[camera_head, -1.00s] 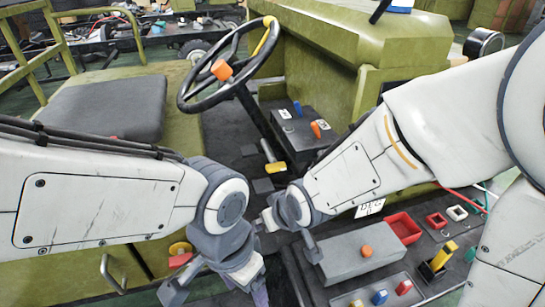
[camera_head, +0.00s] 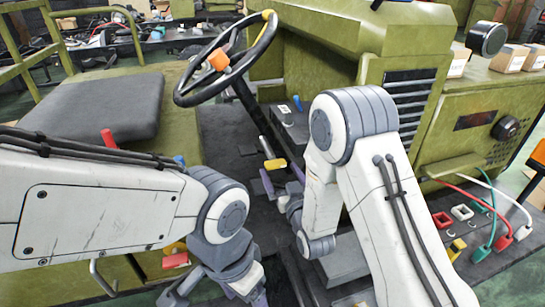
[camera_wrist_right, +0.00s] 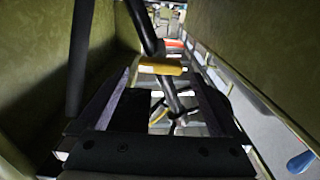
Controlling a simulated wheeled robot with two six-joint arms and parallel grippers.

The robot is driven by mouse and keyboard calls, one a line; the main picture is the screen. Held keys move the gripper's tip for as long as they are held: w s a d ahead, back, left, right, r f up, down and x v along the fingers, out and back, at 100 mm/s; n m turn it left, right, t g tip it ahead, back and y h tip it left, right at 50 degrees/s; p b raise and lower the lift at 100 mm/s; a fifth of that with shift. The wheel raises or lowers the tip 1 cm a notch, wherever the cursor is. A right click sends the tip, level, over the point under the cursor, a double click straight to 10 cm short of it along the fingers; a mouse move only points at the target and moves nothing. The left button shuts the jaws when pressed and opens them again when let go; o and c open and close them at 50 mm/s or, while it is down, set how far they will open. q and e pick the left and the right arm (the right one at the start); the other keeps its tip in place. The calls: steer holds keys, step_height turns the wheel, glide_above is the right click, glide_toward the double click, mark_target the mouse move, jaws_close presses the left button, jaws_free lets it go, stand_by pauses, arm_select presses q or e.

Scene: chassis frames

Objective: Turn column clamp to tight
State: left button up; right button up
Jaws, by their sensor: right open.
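A yellow bar-like handle (camera_head: 275,164), apparently the column clamp's lever, sits near the foot of the steering column (camera_head: 250,108). My right gripper (camera_head: 282,180) is open, with its two purple-faced fingers spread just in front of the handle. In the right wrist view, the handle (camera_wrist_right: 161,68) lies crosswise at the far end of the gap between the open fingers (camera_wrist_right: 163,80); I cannot tell whether they touch it. My left gripper (camera_head: 215,290) hangs at the lower edge, partly cut off, away from the handle; its opening is unclear.
The steering wheel (camera_head: 228,60) with an orange knob stands above the handle. A black pedestal box (camera_head: 290,125) stands close to the right. The dark seat (camera_head: 95,105) is at left. Cables (camera_head: 487,215) and small coloured parts lie at right. My right arm hides much of the front.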

mark_target(275, 161)
steer(key=p+x, duration=0.1)
steer(key=x, duration=0.6)
steer(key=shift+w+p, duration=0.25)
steer(key=shift+p, duration=0.1)
steer(key=c, duration=1.2)
steer(key=shift+f+m+b, duration=0.25)
steer(key=shift+m+b, duration=0.85)
steer(key=shift+b, duration=0.25)
steer(key=shift+c, duration=0.2)
steer(key=m+b, duration=0.9)
steer(key=shift+d+f+m+b, duration=0.1)
steer(key=shift+f+m+b, duration=0.05)
steer(key=shift+m+b, duration=0.25)
steer(key=m+b, duration=0.3)
steer(key=m, duration=0.1)
steer(key=shift+m+b, duration=0.9)
steer(key=shift+m, duration=0.1)
